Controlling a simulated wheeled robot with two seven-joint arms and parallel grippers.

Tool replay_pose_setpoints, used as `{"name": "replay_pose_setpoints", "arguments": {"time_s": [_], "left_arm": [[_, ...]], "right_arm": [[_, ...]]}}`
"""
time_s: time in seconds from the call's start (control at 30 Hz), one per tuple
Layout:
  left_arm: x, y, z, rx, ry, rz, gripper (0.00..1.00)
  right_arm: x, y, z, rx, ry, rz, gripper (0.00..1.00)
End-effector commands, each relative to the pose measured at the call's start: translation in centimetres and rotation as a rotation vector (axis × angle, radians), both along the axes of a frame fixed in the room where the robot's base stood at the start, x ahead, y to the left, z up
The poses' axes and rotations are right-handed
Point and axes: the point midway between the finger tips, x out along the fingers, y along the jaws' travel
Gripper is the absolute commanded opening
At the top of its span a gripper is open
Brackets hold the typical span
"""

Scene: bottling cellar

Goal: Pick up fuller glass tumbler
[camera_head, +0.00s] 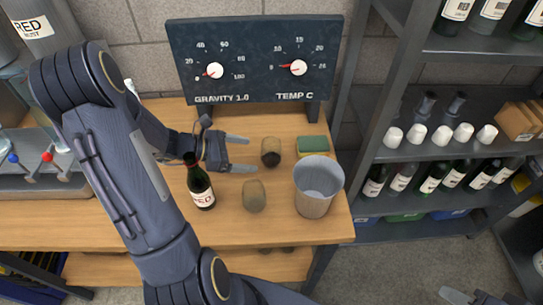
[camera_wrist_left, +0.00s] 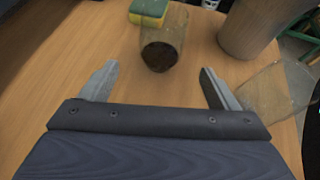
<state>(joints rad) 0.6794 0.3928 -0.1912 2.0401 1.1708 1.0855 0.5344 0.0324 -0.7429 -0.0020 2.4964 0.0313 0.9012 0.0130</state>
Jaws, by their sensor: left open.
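A glass tumbler (camera_head: 271,151) with dark liquid in its bottom stands on the wooden bench; it also shows in the left wrist view (camera_wrist_left: 163,42). A second tumbler (camera_head: 254,195) stands nearer the bench's front and looks clear and pale in the left wrist view (camera_wrist_left: 280,92). My left gripper (camera_head: 244,154) is open and empty. Its fingers point at the dark-liquid tumbler, which stands just beyond the fingertips (camera_wrist_left: 159,66), apart from them. My right gripper (camera_head: 468,297) is partly cut off at the lower right edge.
A dark wine bottle (camera_head: 200,187) stands left of the second tumbler, close to my left gripper. A beige bin (camera_head: 314,202) stands at the right, with a green and yellow sponge (camera_head: 312,145) behind it. A gauge board (camera_head: 255,60) rises at the back of the bench.

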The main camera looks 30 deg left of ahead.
Motion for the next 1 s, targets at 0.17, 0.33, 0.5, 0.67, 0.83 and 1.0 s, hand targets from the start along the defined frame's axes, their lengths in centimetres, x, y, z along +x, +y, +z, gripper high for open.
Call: {"name": "replay_pose_setpoints", "arguments": {"time_s": [0.17, 0.33, 0.5, 0.67, 0.83, 1.0], "left_arm": [[0.8, -0.9, -0.3, -0.001, -0.002, -0.004, 0.83], [2.4, -2.7, -1.5, -0.001, -0.001, -0.007, 0.83], [3.9, -4.3, -2.5, -0.001, -0.002, -0.006, 0.83], [4.4, -4.8, -2.8, 0.001, -0.002, -0.003, 0.83], [4.4, -4.8, -2.8, 0.001, -0.003, -0.003, 0.83], [4.4, -4.8, -2.8, 0.001, -0.002, -0.002, 0.62]], "right_arm": [[0.0, 0.0, 0.1, 0.0, 0.0, 0.0, 0.36], [0.0, 0.0, 0.1, 0.0, 0.0, 0.0, 0.36], [0.0, 0.0, 0.1, 0.0, 0.0, 0.0, 0.36], [0.0, 0.0, 0.1, 0.0, 0.0, 0.0, 0.36], [0.0, 0.0, 0.1, 0.0, 0.0, 0.0, 0.36], [0.0, 0.0, 0.1, 0.0, 0.0, 0.0, 0.36]]}}
